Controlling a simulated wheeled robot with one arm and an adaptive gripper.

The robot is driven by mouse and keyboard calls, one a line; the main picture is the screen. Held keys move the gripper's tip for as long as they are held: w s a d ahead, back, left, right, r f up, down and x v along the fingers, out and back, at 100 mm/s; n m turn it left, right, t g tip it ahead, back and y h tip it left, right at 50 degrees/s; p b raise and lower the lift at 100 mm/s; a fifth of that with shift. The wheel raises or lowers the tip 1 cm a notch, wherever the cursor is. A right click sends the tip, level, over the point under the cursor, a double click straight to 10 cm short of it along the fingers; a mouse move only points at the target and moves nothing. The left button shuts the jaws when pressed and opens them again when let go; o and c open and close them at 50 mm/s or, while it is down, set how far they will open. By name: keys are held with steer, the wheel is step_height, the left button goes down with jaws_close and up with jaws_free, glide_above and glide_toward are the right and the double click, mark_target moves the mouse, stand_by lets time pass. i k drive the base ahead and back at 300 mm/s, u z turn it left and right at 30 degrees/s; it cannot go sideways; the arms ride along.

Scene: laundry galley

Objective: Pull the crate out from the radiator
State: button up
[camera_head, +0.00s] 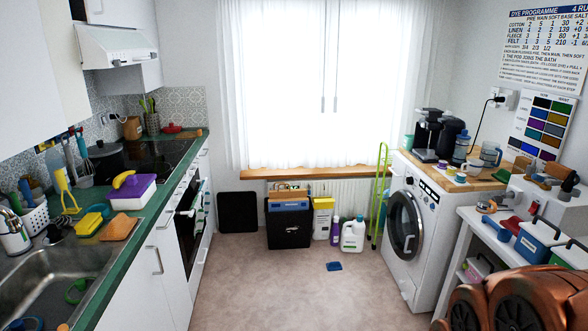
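A black crate (288,236) stands on the floor below the window, in front of the white radiator (347,191). Blue and wooden-looking items (288,204) show at its top; I cannot tell whether they lie in it or stand behind it. The crate hides part of the radiator, and the gap between them is not visible. Copper-coloured rounded parts (520,300) at the bottom right look like my own arm. My gripper's fingers do not show, and nothing of mine is near the crate.
A yellow-and-white container (323,218), a purple bottle (335,231) and a white jug (353,236) stand right of the crate. A black panel (238,212) is to its left. A blue item (334,266) lies on otherwise clear floor (270,290). Counter left, washing machine (412,230) right.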

mark_target(288, 230)
steer(key=u, duration=0.3)
steer(key=i, duration=1.75)
steer(key=u, duration=0.5)
steer(key=i, duration=2.75)
steer(key=u, duration=0.05)
